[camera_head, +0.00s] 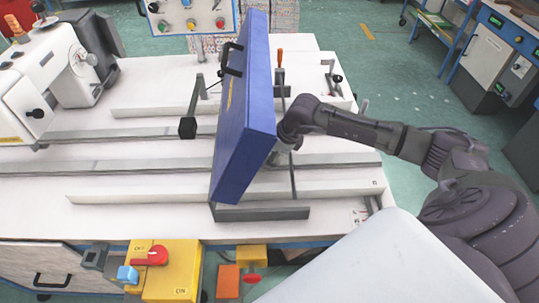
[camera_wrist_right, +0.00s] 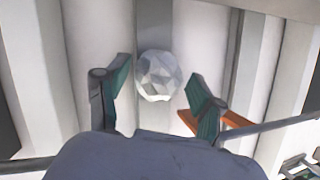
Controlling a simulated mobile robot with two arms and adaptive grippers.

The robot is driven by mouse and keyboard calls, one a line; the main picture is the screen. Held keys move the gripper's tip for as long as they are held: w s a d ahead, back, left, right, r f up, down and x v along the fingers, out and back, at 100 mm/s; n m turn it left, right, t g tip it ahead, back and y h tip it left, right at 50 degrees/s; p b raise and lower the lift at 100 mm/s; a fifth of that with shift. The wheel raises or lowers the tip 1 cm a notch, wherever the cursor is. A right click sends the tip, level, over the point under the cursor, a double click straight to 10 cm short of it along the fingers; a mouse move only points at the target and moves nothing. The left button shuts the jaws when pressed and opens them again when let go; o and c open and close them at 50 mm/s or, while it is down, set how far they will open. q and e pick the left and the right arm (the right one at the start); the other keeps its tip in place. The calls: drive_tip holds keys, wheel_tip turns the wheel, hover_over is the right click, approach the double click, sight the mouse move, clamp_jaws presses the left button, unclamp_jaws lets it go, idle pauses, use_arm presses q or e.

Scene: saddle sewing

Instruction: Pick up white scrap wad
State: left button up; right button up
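The white scrap wad (camera_wrist_right: 160,74) is a pale, faceted crumpled ball on a grey strip in the right wrist view. My right gripper (camera_wrist_right: 157,92) is open, with one green-padded finger on each side of the wad. A gap shows between the wad and both fingers. In the head view my right gripper (camera_head: 284,150) is low over the table, beside the blue panel, and its fingertips are hard to make out. I cannot make out the wad in the head view. My left gripper is not in view.
Long pale rails (camera_head: 130,194) run across the white table. A white sewing machine (camera_head: 45,75) stands at left. An orange piece (camera_wrist_right: 228,122) lies beside the right finger.

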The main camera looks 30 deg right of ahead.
drive_tip(key=c, duration=0.4)
drive_tip(key=shift+r, duration=0.15)
